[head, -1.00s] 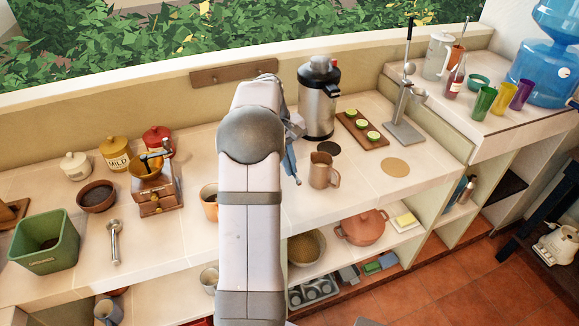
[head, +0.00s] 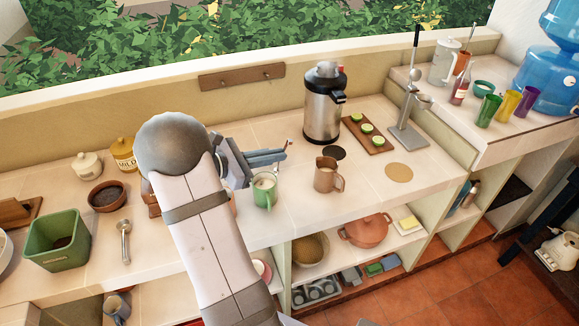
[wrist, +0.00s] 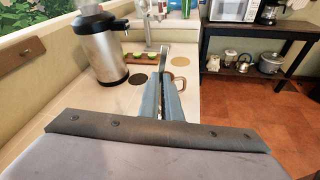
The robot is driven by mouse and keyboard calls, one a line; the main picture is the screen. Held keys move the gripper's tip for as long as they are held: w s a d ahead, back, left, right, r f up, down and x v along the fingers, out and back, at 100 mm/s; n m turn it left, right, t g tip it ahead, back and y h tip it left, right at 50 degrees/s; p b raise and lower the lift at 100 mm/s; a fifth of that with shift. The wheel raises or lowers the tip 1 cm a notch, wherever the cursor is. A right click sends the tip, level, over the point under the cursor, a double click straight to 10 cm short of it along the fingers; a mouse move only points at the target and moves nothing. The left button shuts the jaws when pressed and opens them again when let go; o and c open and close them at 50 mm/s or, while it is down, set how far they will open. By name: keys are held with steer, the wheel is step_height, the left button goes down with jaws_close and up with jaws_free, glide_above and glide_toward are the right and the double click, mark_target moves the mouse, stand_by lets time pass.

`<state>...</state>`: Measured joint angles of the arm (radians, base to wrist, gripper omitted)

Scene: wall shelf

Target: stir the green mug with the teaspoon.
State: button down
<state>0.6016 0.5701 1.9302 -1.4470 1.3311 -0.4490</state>
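In the wrist view the fingers (wrist: 165,98) lie close together with a narrow gap. A thin piece with a reddish end shows at the fingertips in the head view; I cannot tell whether it is the teaspoon or whether it is held. A metal spoon or scoop (head: 124,240) lies on the counter at left.
A brown pitcher (head: 326,176) stands right of the mug, with a steel dispenser (head: 323,105) behind it. A wooden board with cut limes (head: 367,143) and a press (head: 408,130) are farther right. A green bin (head: 57,240) is at left. Counter is clear around the tan disc (head: 398,172).

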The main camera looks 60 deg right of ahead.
steer(key=w+n+t+h, duration=0.1)
steer(key=w+r+n+h, duration=0.1)
steer(key=w, duration=0.1)
steer(key=w+a+r+n+t, duration=0.1)
steer(key=shift+w+a+t+h, duration=0.1)
steer(key=shift+w+t+h, duration=0.05)
steer(key=shift+t+h, duration=0.2)
step_height(320, 180, down, 11)
steer(key=b, duration=0.9)
stand_by(0.7)
steer(key=shift+s+a, duration=0.2)
stand_by(0.5)
